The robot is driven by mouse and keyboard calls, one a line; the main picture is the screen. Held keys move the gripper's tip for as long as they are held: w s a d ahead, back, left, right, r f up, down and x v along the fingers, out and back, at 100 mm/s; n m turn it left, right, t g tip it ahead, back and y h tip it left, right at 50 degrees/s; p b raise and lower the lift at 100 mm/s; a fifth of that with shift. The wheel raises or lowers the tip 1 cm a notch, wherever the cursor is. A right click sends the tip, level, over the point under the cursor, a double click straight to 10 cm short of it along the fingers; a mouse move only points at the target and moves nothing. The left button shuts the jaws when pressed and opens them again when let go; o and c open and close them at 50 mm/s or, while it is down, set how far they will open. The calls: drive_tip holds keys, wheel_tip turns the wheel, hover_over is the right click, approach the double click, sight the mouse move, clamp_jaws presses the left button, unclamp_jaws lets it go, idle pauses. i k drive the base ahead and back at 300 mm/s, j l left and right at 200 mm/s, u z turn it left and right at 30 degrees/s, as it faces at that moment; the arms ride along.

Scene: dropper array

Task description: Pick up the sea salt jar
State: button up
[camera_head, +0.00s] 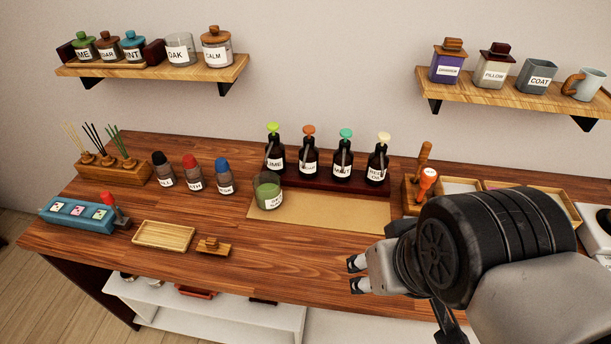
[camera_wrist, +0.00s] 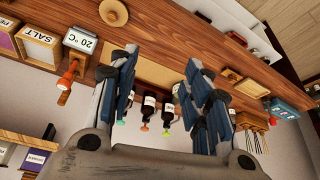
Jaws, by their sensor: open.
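A green glass jar (camera_head: 268,190) with a white label stands upright on the left end of the tan mat (camera_head: 330,213). Its label is too small to read surely, but it may be the sea salt jar. My gripper (camera_head: 356,274) is open and empty, to the right of the jar and nearer the table's front edge, apart from it. In the wrist view my open fingers (camera_wrist: 160,62) frame the mat and dark bottles; I cannot make out the green jar there, perhaps hidden behind a finger. A box labelled SALT (camera_wrist: 40,42) shows at upper left.
Several dark pump bottles (camera_head: 309,155) stand in a row behind the mat. Three capped small bottles (camera_head: 194,176) stand left of the jar. A wooden tray (camera_head: 163,236) and a small wooden block (camera_head: 213,247) lie at front left.

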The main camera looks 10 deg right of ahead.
sight(266, 185)
drive_tip(key=i+j+z, duration=0.15)
drive_tip(key=j, duration=0.25)
drive_tip(key=i+j+z, duration=0.1)
drive_tip(key=j, duration=0.3)
drive_tip(key=i+j+z, duration=0.15)
drive_tip(key=j, duration=0.3)
drive_tip(key=j+z, duration=0.15)
drive_tip(key=j, duration=0.25)
